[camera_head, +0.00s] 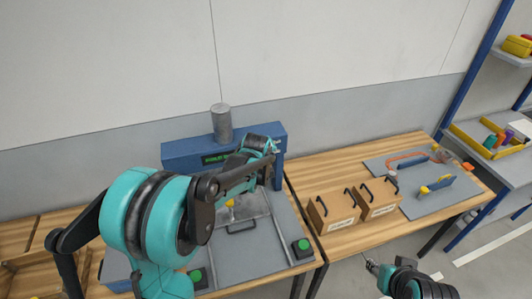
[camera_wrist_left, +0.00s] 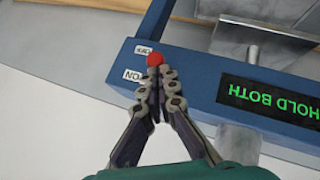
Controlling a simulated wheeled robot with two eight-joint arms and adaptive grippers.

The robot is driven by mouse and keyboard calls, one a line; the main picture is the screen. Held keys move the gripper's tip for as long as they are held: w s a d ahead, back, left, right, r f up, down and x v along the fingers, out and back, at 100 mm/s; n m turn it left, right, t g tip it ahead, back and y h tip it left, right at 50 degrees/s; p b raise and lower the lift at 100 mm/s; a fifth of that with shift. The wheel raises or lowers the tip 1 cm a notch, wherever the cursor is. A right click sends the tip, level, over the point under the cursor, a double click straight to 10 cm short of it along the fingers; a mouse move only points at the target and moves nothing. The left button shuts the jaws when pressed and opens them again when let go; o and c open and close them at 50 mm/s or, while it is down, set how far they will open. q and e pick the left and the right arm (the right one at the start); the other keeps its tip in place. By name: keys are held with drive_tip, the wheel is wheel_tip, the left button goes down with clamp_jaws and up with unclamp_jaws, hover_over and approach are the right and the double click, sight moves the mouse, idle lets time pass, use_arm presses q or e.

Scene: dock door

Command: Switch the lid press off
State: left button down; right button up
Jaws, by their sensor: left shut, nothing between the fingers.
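The lid press has a blue crossbeam (camera_head: 190,153) at the back of the left table, with a green-lit display (camera_head: 216,157). In the left wrist view, the display (camera_wrist_left: 262,100) reads HOLD BOTH upside down. A red ball knob (camera_wrist_left: 155,58) sits by the OFF label (camera_wrist_left: 142,50) and ON label (camera_wrist_left: 133,76), nearer OFF in the picture; its lever is hidden. My left gripper (camera_wrist_left: 157,74) is shut and empty, tips right at the knob; I cannot tell whether they touch. In the head view, my left gripper (camera_head: 272,147) is at the beam's right end. My right gripper (camera_head: 371,265) is low right, its fingers too small to judge.
Two green buttons, one at right (camera_head: 303,245) and one at left (camera_head: 196,276), flank the press plate. A grey cylinder (camera_head: 221,123) rises above the beam.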

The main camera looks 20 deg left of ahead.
use_arm(q)
drive_tip(key=shift+s+d+f+m+t+y+b, duration=0.2)
drive_tip(key=shift+t+y+b, duration=0.25)
drive_tip(key=shift+t+b, duration=0.35)
drive_tip(key=shift+s+d+f+m+t+y+b, duration=0.2)
drive_tip(key=shift+t+y+b, duration=0.35)
drive_tip(key=shift+b, duration=0.4)
use_arm(e)
drive_tip(key=shift+f, duration=2.15)
use_arm(q)
drive_tip(key=shift+a, duration=0.1)
drive_tip(key=shift+r, duration=0.15)
use_arm(e)
drive_tip(key=shift+r, duration=0.1)
